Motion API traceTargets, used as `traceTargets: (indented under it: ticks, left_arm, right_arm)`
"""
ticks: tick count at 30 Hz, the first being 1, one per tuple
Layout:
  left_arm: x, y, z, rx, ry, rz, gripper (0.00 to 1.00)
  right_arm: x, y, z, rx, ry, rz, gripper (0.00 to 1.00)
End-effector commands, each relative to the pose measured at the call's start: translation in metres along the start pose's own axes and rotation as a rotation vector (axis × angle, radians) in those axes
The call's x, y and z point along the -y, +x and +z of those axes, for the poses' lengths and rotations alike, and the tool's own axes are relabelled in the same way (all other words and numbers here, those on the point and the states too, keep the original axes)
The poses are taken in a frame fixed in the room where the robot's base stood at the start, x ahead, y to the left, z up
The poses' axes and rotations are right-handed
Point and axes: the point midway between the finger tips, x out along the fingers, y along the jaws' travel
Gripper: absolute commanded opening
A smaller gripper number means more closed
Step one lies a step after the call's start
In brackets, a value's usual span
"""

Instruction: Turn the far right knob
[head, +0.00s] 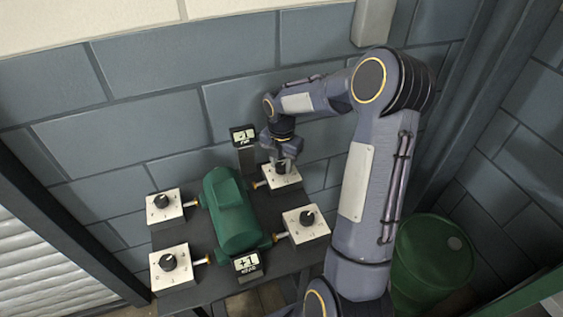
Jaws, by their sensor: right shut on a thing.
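The far right knob (281,168) is dark and sits on top of a white box (284,182) at the back right of the dark table. My right gripper (281,160) points down from above and is shut on this knob, hiding much of it. A green casing (231,212) lies in the middle of the table between the knob boxes. A small display (243,136) behind it seems to read -1. A display (247,263) in front seems to read +1. My left gripper is not in view.
Other dark knobs on white boxes are at far left (162,201), near left (168,261) and near right (307,217). Brass fittings join the boxes to the casing. A grey block wall stands close behind. A green barrel (432,252) stands right of the table.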

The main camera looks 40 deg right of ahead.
Motion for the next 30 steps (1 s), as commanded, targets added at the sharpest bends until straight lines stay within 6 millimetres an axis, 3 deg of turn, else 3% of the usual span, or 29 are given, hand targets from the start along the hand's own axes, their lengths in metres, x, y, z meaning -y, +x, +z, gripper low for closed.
traceTargets:
  ticks: [1,2,6,17,30]
  left_arm:
    - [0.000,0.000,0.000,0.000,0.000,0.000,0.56]
    - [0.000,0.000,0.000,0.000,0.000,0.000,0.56]
    - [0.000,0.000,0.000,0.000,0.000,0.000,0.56]
    - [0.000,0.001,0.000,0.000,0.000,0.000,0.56]
    - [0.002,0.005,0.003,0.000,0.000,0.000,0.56]
  right_arm:
    - [-0.001,-0.002,0.001,0.005,-0.002,0.004,0.11]
    - [-0.001,-0.002,0.001,0.005,-0.002,0.004,0.37]
    - [-0.001,-0.001,0.001,0.004,-0.001,0.003,0.55]
    - [0.000,-0.006,0.001,0.003,0.000,0.002,0.56]
    - [-0.001,-0.071,0.001,0.004,-0.001,0.003,0.56]
